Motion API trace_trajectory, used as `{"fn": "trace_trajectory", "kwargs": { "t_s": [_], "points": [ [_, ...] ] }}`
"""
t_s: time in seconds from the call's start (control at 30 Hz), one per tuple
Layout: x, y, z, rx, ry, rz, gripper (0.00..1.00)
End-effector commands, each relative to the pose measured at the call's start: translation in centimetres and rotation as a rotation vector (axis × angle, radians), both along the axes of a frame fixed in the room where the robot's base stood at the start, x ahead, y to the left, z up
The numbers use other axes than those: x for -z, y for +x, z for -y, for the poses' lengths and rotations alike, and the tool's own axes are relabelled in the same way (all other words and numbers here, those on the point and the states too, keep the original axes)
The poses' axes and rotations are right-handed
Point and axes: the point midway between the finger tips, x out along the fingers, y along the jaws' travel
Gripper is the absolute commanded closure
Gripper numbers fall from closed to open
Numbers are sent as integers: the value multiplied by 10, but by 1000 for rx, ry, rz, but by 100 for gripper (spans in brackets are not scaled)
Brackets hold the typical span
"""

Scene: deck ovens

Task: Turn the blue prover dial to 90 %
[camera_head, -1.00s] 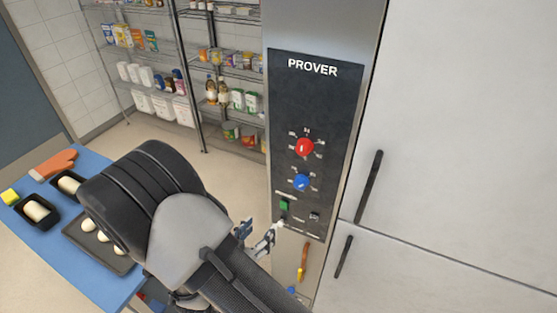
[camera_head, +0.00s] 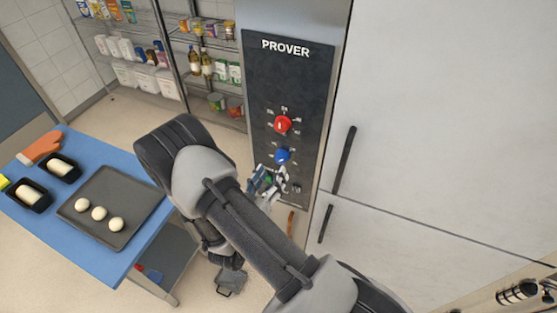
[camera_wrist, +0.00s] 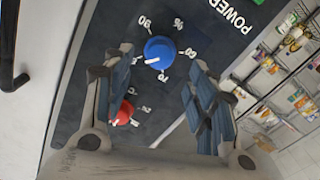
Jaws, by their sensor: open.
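The blue prover dial (camera_head: 282,156) sits on the dark prover panel, just below the red dial (camera_head: 283,124). In the wrist view the blue dial (camera_wrist: 160,52) shows a white pointer line slanting to its lower left. The marks 90, %, 60 and 70 are readable around it; 90 is at its upper left. The mark nearest the pointer is not readable. My gripper (camera_head: 267,183) is just below the dial in the head view. In the wrist view my gripper (camera_wrist: 160,77) is open and empty, its fingers on either side of the dial's line, apparently short of it.
A white door with a dark handle (camera_head: 343,160) stands right of the panel. A blue table (camera_head: 120,262) with a dough tray (camera_head: 140,185) is at left. Shelves (camera_head: 190,85) stand behind. A green switch (camera_wrist: 258,2) is near POWER in the wrist view.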

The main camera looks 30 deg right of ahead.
Motion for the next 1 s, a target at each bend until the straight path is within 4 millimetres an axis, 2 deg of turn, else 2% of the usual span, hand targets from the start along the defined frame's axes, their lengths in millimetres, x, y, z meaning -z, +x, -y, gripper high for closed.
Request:
{"fn": "trace_trajectory", "kwargs": {
  "t_s": [0.1, 0.33, 0.73, 1.0],
  "points": [
    [-1, 14, 21, 5, 1, 1, 48],
    [0, 33, 43, 2, 0, 0, 48],
    [0, 37, 48, -1, 0, -1, 48],
    [0, 37, 47, -1, 0, -1, 66]
  ]
}}
